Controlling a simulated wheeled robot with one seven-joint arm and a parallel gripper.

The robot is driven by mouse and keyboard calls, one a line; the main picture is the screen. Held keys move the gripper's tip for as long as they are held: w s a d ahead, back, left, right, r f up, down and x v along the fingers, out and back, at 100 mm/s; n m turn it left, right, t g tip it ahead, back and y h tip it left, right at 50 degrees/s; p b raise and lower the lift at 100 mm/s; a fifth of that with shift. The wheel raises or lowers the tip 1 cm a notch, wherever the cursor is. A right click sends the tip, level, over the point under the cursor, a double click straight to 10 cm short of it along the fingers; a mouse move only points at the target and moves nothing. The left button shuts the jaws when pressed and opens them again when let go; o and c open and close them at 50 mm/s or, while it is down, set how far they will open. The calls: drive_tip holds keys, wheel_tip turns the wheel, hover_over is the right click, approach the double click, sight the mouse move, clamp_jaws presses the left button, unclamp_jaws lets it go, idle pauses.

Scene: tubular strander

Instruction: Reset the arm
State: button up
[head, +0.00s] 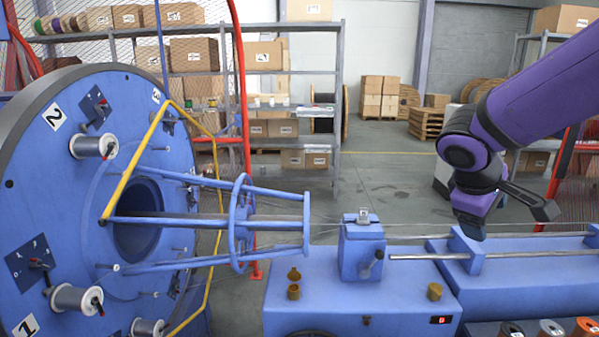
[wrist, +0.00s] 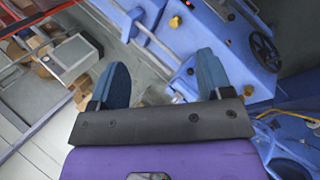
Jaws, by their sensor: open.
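My purple arm (head: 535,90) reaches in from the upper right in the head view. It is bent, and its dark wrist end hangs above the right part of the blue machine bench (head: 400,290). My gripper (wrist: 160,78) shows in the wrist view with its two blue fingers spread wide apart. Nothing is between the fingers, and they touch nothing that I can see.
A large blue strander wheel (head: 45,170) with wire spools stands at left, with a yellow frame (head: 135,175) and blue cage (head: 240,222) beside it. A blue block (head: 361,250) and steel rod (head: 430,256) are on the bench. Shelves (head: 315,75) stand behind open floor (head: 385,185).

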drive_tip(key=s+a+r+m+t+y, duration=0.1)
drive_tip(key=s+r+m+y, duration=0.2)
drive_tip(key=s, duration=0.5)
drive_tip(key=s+a+r+m+t+y, duration=0.1)
drive_tip(key=s+r+m+y, duration=0.1)
drive_tip(key=s, duration=0.7)
drive_tip(key=shift+a+r+m+y, duration=0.25)
drive_tip(key=shift+r+m+y, duration=0.2)
drive_tip(key=shift+m, duration=0.55)
idle(2.6)
